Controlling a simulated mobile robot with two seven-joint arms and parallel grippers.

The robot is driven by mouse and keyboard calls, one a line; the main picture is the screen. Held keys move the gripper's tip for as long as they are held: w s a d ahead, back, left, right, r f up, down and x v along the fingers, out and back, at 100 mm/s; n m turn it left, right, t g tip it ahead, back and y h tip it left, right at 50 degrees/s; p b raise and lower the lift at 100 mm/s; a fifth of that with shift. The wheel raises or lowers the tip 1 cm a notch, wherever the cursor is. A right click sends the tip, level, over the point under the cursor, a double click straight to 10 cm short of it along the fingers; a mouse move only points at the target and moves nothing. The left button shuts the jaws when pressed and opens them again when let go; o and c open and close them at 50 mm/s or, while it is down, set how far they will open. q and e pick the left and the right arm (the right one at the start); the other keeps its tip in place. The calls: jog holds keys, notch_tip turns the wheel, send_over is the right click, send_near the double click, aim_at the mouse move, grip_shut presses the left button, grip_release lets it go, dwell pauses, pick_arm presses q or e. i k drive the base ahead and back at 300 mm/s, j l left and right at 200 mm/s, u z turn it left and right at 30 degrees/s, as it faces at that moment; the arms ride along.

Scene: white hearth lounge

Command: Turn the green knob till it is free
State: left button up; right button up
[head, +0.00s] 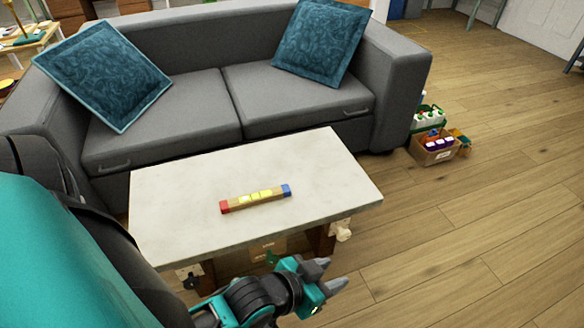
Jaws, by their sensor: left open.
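A small dark green knob-like part (271,257) shows below the table top, just behind my left gripper in the picture. It is small and partly covered, so its exact shape is unclear. My right gripper is not in view.
A pale-topped table (170,200) carries a wooden bar (255,198) with red and blue ends. A grey sofa (190,110) with two blue cushions stands behind. A cardboard box (432,152) of bottles sits right of it. The wooden floor (470,240) at right is clear.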

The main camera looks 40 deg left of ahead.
aim_at(272, 260)
jog(key=j+z, duration=0.1)
jog(key=z, duration=0.3)
jog(key=k+z, duration=0.15)
jog(key=z, duration=0.7)
jog(key=k+j, duration=0.1)
jog(key=k, duration=0.3)
jog(key=k+j, duration=0.1)
jog(key=k, duration=0.3)
